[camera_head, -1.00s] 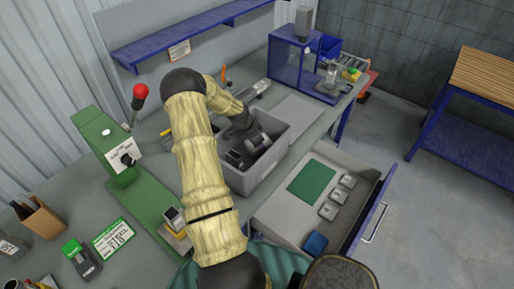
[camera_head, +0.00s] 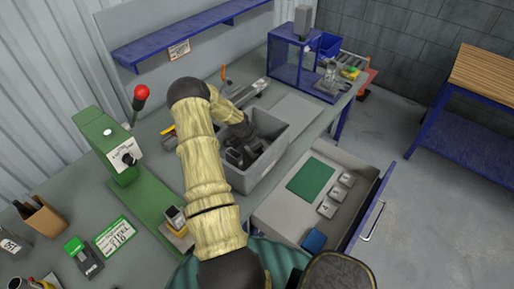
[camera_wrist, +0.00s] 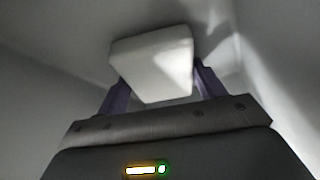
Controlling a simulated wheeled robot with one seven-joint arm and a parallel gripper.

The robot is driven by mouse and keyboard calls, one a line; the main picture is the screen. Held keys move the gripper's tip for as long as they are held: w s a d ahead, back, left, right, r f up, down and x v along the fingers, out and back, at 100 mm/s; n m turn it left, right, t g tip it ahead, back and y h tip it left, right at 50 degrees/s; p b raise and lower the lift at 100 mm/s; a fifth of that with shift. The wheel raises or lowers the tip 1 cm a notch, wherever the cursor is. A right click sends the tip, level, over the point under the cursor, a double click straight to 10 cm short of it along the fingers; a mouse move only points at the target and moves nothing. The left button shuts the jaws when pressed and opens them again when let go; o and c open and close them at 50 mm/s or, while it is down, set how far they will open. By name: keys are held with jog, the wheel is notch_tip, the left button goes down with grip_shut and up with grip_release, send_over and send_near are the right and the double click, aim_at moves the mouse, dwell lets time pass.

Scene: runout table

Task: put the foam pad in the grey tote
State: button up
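The grey tote (camera_head: 283,155) stands on the bench in the middle of the head view. My gripper (camera_head: 242,156) reaches down inside it, dark against the tote's interior. In the wrist view, the pale foam pad (camera_wrist: 153,63) sits slightly tilted between the two purple fingers of my gripper (camera_wrist: 162,90), with a finger close against each side. The grey tote's walls (camera_wrist: 270,85) surround it there. The pad is not clearly visible in the head view, and whether it touches the tote floor cannot be told.
An open drawer (camera_head: 275,217) with a green pad (camera_head: 311,178), several small grey blocks and a blue item (camera_head: 314,241) is in front of the tote. A green lever press (camera_head: 107,145) stands left. A blue-framed fixture (camera_head: 296,66) stands behind right.

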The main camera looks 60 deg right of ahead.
jog(key=o, duration=0.4)
jog(key=shift+c, duration=0.2)
jog(key=p+v, duration=0.5)
jog(key=v, duration=0.7)
jog(key=shift+p, duration=0.4)
jog(key=shift+r, duration=0.15)
